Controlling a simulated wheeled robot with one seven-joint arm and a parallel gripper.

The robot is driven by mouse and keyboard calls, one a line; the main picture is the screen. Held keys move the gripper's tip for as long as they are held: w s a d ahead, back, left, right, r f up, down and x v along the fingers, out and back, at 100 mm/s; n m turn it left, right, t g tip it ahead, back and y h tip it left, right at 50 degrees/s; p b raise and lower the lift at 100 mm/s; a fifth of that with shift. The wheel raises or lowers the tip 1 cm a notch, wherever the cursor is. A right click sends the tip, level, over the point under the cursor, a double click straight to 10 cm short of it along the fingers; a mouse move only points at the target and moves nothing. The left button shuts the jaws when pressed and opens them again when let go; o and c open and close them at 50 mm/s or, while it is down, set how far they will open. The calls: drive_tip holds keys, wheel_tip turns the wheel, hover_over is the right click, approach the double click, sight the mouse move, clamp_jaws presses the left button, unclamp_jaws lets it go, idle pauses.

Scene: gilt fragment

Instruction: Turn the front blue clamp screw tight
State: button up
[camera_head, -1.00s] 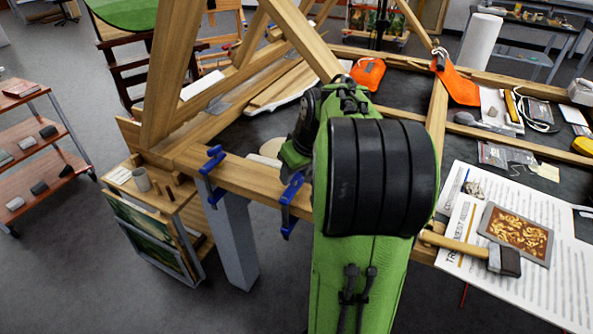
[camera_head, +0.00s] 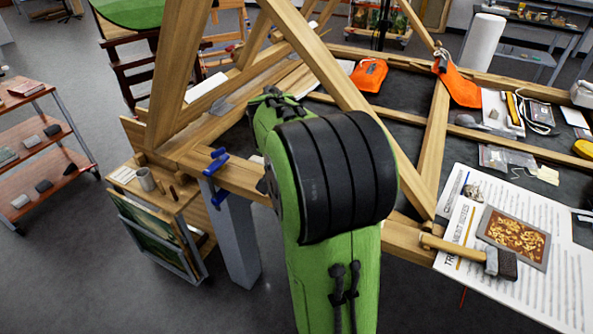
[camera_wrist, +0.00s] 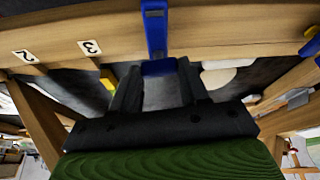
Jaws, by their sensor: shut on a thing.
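In the wrist view a blue clamp (camera_wrist: 155,28) crosses the wooden beam (camera_wrist: 225,42). Its blue screw end (camera_wrist: 159,67) sits between the fingertips of my gripper (camera_wrist: 158,76), which is shut on it. Part of the screw is hidden by the fingers. A second blue clamp (camera_wrist: 311,46) shows at the right edge of the wrist view. In the head view one blue clamp (camera_head: 216,163) is visible on the near beam (camera_head: 238,181), left of my arm. The other clamp and my gripper are hidden behind my arm there.
Slanted wooden beams (camera_head: 315,52) rise near my arm. A hammer (camera_head: 465,248) and a gilt fragment (camera_head: 513,237) lie on papers at the right. A small wooden cart (camera_head: 165,205) stands left of the near beam. Floor at the lower left is clear.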

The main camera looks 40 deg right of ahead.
drive_tip(key=m+g, duration=0.1)
drive_tip(key=m, duration=0.1)
drive_tip(key=m+p, duration=0.1)
drive_tip(key=m, duration=0.1)
drive_tip(key=shift+w+m+g+h, duration=0.15)
drive_tip(key=shift+m+g+h, duration=0.15)
drive_tip(key=shift+g, duration=0.1)
drive_tip(key=m+p, duration=0.1)
drive_tip(key=m, duration=0.1)
drive_tip(key=m+g, duration=0.1)
drive_tip(key=m, duration=0.1)
drive_tip(key=shift+w+m+g+p, duration=0.1)
drive_tip(key=shift+m+g+p, duration=0.2)
drive_tip(key=shift+p, duration=0.1)
drive_tip(key=m, duration=0.2)
drive_tip(key=m+g+y+p, duration=0.1)
drive_tip(key=m, duration=0.1)
drive_tip(key=shift+w+m+g, duration=0.1)
drive_tip(key=shift+m+g, duration=0.2)
drive_tip(key=shift+d+m+g+y+p, duration=0.1)
drive_tip(key=shift+m+g+y+p, duration=0.25)
drive_tip(key=shift+m, duration=0.75)
drive_tip(key=shift+m+g+y+p, duration=0.15)
drive_tip(key=shift+m+y, duration=0.3)
drive_tip(key=shift+m, duration=0.65)
drive_tip(key=o, duration=1.1)
drive_tip(key=shift+c, duration=0.2)
drive_tip(key=shift+w, duration=0.1)
